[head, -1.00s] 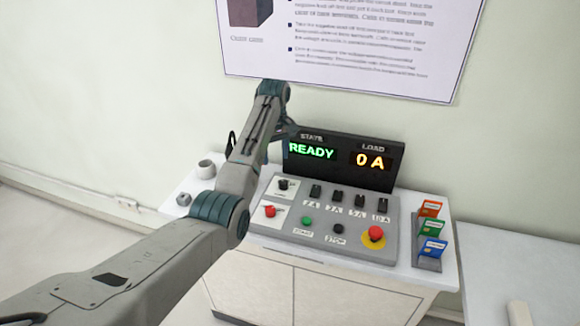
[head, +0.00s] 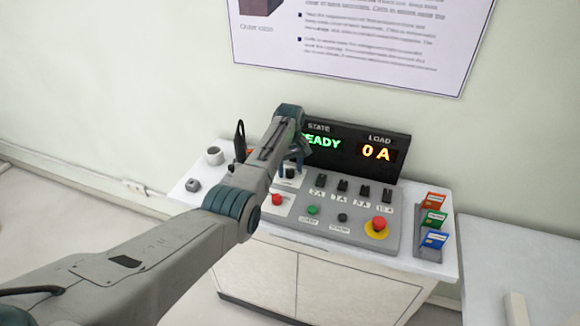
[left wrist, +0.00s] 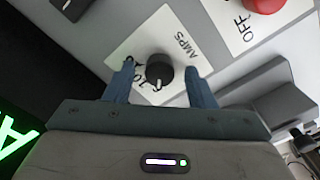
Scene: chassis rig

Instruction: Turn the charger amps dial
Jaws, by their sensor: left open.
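The amps dial (left wrist: 160,71) is a black round knob on a white plate (left wrist: 181,32) printed "AMPS", with a partly hidden "10" mark beside it. It also shows small in the head view (head: 290,172), at the upper left of the grey control panel (head: 355,236). My left gripper (left wrist: 162,77) is open, its two blue fingertips on either side of the dial in the left wrist view. I cannot tell whether they touch it. In the head view the left gripper (head: 293,160) is over the panel's upper left. My right gripper is not in view.
A display (head: 350,152) behind the panel reads READY and 0 A. Nearby are black switches (head: 342,187), a red knob (head: 277,199), a green button (head: 313,210) and a red stop button (head: 379,224). Coloured cards (head: 433,220) stand at right; a white cup (head: 214,155) stands at left.

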